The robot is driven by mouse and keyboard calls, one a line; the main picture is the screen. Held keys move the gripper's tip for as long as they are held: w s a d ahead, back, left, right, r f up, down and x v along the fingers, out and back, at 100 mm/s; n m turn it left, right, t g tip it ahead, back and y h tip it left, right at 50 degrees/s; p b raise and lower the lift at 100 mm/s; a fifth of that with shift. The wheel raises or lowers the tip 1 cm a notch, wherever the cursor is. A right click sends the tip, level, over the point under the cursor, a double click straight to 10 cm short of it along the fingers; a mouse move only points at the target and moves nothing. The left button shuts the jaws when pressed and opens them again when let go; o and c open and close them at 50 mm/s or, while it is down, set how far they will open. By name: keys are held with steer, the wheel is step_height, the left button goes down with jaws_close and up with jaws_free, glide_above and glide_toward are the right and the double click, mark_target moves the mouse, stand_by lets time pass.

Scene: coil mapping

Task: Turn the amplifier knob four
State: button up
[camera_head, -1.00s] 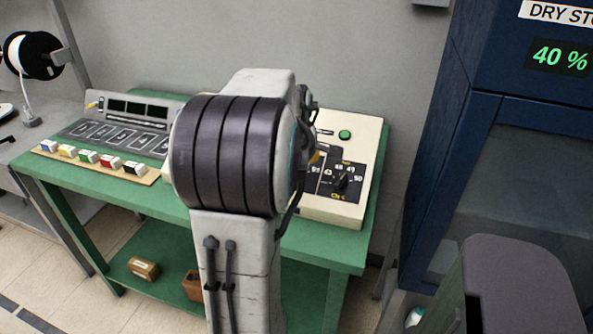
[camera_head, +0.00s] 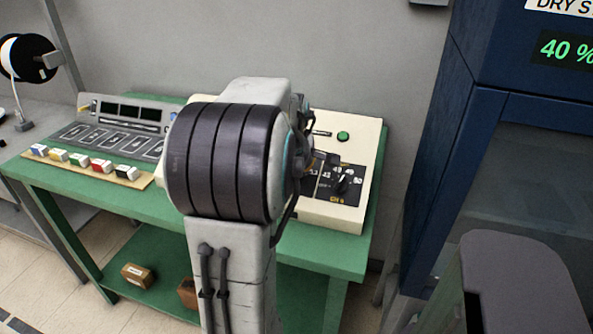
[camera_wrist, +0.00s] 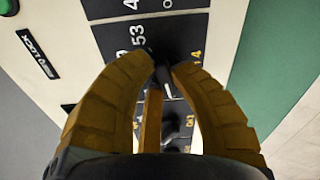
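The amplifier (camera_head: 330,212) is a cream box at the right of the green bench, with a black scale panel. A dark knob (camera_head: 343,183) sits at the panel's right end, above a small orange CH label whose digit is hard to read. In the wrist view a dark knob (camera_wrist: 168,78) with a white pointer mark shows at the fingertips, beside an orange 4. I cannot tell whether the fingers touch it.
A grey console (camera_head: 115,130) and a strip of coloured blocks (camera_head: 85,162) are on the bench's left. A green button (camera_head: 343,136) sits on the amplifier's far side. A blue dry storage cabinet (camera_head: 455,170) stands close on the right. Boxes (camera_head: 137,275) lie on the lower shelf.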

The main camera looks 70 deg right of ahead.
jaws_close()
steer(key=shift+f+m+b, duration=0.15)
steer(key=shift+m+b, duration=0.15)
steer(key=shift+b, duration=0.1)
steer(key=shift+f+m+b, duration=0.1)
steer(key=shift+m+b, duration=0.9)
steer(key=shift+b, duration=0.05)
steer(key=m+b, duration=0.1)
steer(key=m, duration=0.2)
steer(key=shift+s+a+h+b, duration=0.15)
steer(key=shift+h+b, duration=0.15)
steer(key=shift+b, duration=0.05)
steer(key=shift+a+m+b, duration=0.1)
steer(key=shift+m+b, duration=0.55)
steer(key=shift+m, duration=0.95)
steer(key=shift+s, duration=0.1)
